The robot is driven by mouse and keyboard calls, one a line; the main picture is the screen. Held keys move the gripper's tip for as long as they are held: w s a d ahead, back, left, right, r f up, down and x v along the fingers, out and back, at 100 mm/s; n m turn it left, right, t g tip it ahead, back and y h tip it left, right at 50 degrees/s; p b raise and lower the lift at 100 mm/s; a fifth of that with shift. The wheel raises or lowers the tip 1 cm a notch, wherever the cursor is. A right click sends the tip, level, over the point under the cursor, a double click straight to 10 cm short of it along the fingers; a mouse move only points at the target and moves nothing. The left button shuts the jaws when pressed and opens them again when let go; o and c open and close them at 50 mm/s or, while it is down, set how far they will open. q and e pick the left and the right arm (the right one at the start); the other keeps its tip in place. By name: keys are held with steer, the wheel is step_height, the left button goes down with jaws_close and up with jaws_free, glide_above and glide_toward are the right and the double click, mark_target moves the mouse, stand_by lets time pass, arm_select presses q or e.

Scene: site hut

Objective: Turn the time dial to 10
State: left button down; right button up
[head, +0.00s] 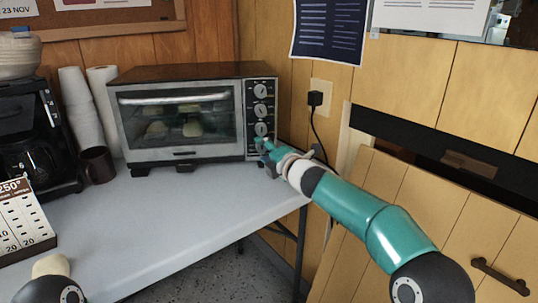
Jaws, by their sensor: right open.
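A toaster oven (180,118) stands on the table with its door closed and some food showing behind the glass. Its right-hand panel carries three round dials in a column: a top dial (260,91), a middle dial (260,110) and a bottom dial (261,129). Their labels are too small to read, so I cannot tell which is the time dial or its setting. My right gripper (262,146) is open at the lower part of the panel, just below the bottom dial. I cannot tell whether it touches. My left gripper is out of view.
A white table (170,215) has clear room in front of the oven. A dark mug (97,165), stacked cups (80,112) and a coffee maker (35,140) stand left. A sign (22,220) reads 250°. A plug with a cord (315,99) is on the right wall.

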steer(key=shift+s, duration=0.15)
steer(key=shift+v, duration=3.9)
steer(key=shift+f, duration=0.15)
